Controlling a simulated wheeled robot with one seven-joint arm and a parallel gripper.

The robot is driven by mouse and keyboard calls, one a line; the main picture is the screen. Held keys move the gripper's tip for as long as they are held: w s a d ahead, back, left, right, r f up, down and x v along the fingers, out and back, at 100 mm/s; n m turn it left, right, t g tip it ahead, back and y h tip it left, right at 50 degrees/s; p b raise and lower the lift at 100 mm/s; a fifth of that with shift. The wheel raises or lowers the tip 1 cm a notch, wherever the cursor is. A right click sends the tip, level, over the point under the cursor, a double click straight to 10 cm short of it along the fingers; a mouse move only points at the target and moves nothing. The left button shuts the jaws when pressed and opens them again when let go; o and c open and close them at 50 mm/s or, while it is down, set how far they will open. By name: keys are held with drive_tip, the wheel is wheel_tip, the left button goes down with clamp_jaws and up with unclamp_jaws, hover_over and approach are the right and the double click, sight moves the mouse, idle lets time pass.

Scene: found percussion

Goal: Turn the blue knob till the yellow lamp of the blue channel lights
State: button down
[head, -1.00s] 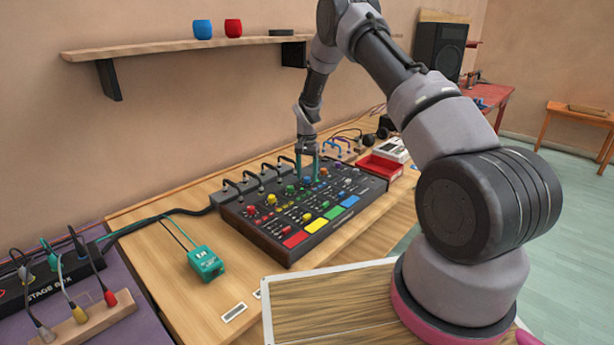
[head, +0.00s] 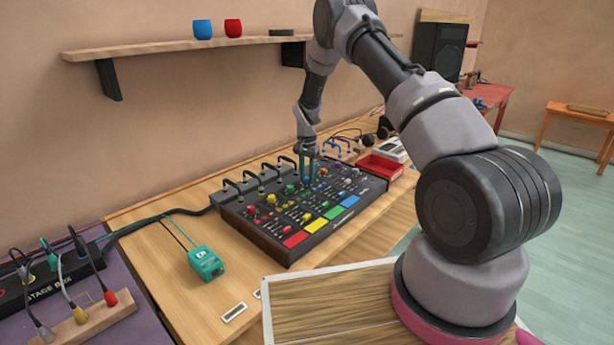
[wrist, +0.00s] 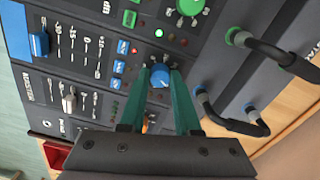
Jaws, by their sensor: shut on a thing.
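The mixing console (head: 262,228) lies on the wooden bench. My gripper (head: 308,182) is down at its top row of knobs. In the wrist view the two teal fingertips (wrist: 160,78) are shut on the sides of the blue knob (wrist: 160,76). The knob has a pale pointer mark on top. I see no clearly yellow light there. A blue fader cap (wrist: 39,44) lies at the left of the wrist view.
A green knob (wrist: 190,6) is close to the blue one. Black cables with plugs (wrist: 240,38) stand up along the console's back edge. A red tray (head: 380,167) is beyond the console, and a teal box (head: 205,263) lies in front at left.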

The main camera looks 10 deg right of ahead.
sight(307, 178)
drive_tip(key=shift+m, duration=2.3)
drive_tip(key=c, duration=0.6)
unclamp_jaws()
drive_tip(key=shift+r, duration=0.1)
wheel_tip(307, 178, up, 11)
drive_tip(key=shift+f, duration=0.15)
